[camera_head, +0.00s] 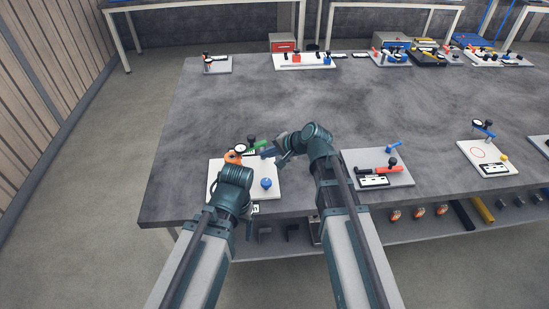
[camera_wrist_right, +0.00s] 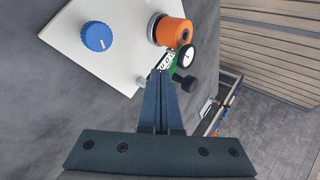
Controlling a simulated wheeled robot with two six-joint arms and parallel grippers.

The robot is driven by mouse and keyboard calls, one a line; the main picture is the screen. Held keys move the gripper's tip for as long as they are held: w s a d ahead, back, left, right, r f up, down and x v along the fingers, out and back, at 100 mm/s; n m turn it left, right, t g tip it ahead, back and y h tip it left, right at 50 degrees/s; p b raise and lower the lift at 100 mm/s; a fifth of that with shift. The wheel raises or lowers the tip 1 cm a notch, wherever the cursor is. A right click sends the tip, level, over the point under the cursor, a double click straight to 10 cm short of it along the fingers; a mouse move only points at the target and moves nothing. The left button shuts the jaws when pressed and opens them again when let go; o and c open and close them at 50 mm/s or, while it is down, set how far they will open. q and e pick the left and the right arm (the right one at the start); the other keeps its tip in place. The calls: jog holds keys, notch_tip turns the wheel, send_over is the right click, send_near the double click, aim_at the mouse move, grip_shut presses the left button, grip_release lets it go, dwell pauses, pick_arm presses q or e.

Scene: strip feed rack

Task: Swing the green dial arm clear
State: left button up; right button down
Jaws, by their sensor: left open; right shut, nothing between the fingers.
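The green dial arm (camera_head: 257,146) is on the white plate (camera_head: 215,185), by the orange cylinder (camera_head: 232,157). In the right wrist view the green arm (camera_wrist_right: 173,66) carries a round white dial (camera_wrist_right: 186,56) and a black knob (camera_wrist_right: 184,81), beside the orange cylinder (camera_wrist_right: 174,32). My right gripper (camera_head: 268,152) is shut and empty; its tips (camera_wrist_right: 160,75) are close to the green arm's edge, and I cannot tell whether they touch. My left gripper (camera_head: 238,177) is over the plate's left part, open, its fingers mostly hidden by its wrist.
A blue knob (camera_head: 266,183) stands on the plate's right side. To the right, another plate (camera_head: 351,160) holds a red-handled fixture. More plates and small devices stand along the far edge. The middle of the grey table (camera_head: 250,100) is clear.

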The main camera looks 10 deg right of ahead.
aim_at(251, 146)
pick_arm(q)
jog(key=shift+f, duration=0.8)
pick_arm(e)
jog(key=w+a, duration=0.1)
jog(key=w+a+f, duration=0.1)
jog(key=a, duration=0.1)
jog(key=w+a, duration=0.1)
jog(key=shift+w+a+f, duration=0.2)
jog(key=shift+w+f, duration=0.1)
jog(key=shift+w, duration=0.05)
pick_arm(q)
jog(key=shift+d, duration=0.15)
pick_arm(e)
jog(key=shift+a, duration=0.15)
